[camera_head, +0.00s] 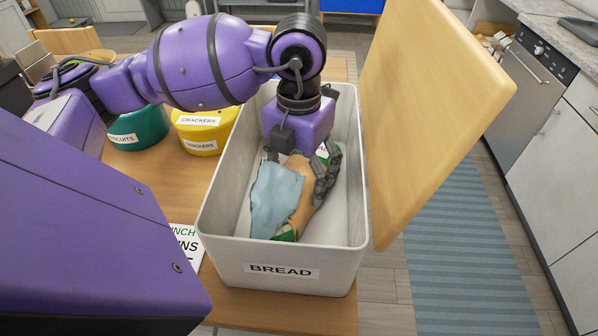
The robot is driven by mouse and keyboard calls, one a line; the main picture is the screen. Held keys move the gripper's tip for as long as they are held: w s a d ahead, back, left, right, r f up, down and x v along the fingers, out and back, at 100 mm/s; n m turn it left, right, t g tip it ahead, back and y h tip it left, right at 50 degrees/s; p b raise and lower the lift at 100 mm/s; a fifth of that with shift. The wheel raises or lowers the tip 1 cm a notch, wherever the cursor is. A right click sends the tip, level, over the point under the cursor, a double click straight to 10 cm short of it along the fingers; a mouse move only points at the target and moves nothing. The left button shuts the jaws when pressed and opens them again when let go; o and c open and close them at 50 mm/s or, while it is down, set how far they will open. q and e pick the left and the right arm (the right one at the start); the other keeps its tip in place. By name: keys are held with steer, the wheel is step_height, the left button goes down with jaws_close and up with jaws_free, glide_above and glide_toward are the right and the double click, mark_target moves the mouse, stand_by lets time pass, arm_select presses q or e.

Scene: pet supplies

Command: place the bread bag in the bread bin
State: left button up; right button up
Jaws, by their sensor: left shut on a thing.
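The bread bin (225,232) is a tall pale grey-white box labelled "BREAD" on the wooden table. Its wooden lid (433,95) stands open on the right side. My left arm comes in from the left and reaches down into the bin. My left gripper (305,172) is inside the bin's opening, shut on the bread bag (277,198). The bag shows light blue, brown and green parts and lies tilted within the bin walls. I cannot tell whether it touches the floor of the bin. The gripper hides part of the bag. My right gripper is not in view.
A yellow crackers canister (199,142) and a green biscuits canister (137,135) stand left of the bin. A printed card (188,243) lies by the bin's left side. A striped blue rug (460,250) and an oven (533,95) are at right.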

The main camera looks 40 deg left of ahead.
arm_select(q)
steer(key=o, duration=1.6)
steer(key=shift+o, duration=0.2)
step_height(320, 180, up, 12)
steer(key=shift+r+p, duration=0.15)
steer(key=shift+p, duration=0.15)
